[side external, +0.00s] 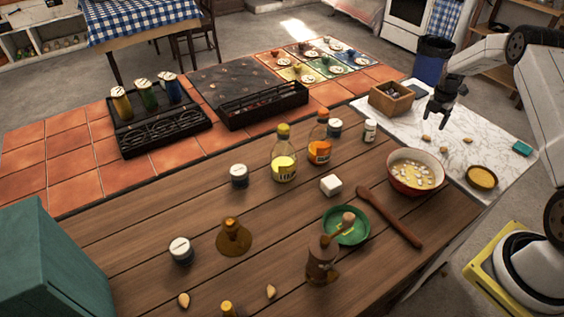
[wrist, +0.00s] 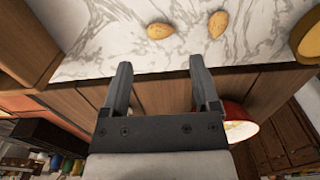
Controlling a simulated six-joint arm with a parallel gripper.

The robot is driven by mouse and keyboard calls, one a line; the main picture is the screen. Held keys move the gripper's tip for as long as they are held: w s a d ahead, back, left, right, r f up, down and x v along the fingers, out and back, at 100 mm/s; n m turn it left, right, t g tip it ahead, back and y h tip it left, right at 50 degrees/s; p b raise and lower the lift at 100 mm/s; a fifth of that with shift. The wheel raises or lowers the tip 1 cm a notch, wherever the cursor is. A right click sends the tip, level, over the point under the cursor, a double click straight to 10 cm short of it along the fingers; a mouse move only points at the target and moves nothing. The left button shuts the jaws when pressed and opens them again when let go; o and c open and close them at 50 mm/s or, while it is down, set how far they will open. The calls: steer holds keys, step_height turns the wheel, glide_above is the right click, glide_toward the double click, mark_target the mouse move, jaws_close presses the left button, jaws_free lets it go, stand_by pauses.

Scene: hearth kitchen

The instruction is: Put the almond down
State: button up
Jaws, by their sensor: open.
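Several brown almonds (side external: 427,138) lie on the white marble slab (side external: 400,120) at the right in the side view. Two almonds show in the wrist view, one at the top middle (wrist: 160,31) and one to its right (wrist: 218,24), both lying flat on the marble. My gripper (side external: 438,112) is above the marble, beside the almonds. In the wrist view my gripper (wrist: 158,66) has its two fingers apart with nothing between them. The almonds lie beyond the fingertips, apart from them.
A wooden box (side external: 391,98) stands behind-left of my gripper. A red bowl (side external: 416,158) with pale pieces stands left-front, and a small yellow-filled dish (side external: 482,177) front-right. A teal block (side external: 522,148) lies at the right. Bare marble shows between them.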

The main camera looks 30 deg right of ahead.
mark_target(426, 137)
step_height(426, 137, up, 6)
stand_by(0.4)
stand_by(0.5)
steer(key=a+r+m+t, duration=0.1)
steer(key=a+r+m, duration=0.35)
steer(key=a, duration=0.75)
steer(key=a+r+m, duration=0.3)
steer(key=a+m, duration=0.2)
steer(key=a, duration=0.6)
steer(key=s+a+m+t, duration=0.1)
steer(key=s+a+m, duration=0.7)
steer(key=s+a, duration=0.8)
steer(key=shift+r+t, duration=0.3)
steer(key=shift+r, duration=0.15)
steer(key=shift+w+m, duration=0.1)
steer(key=shift+m, duration=0.15)
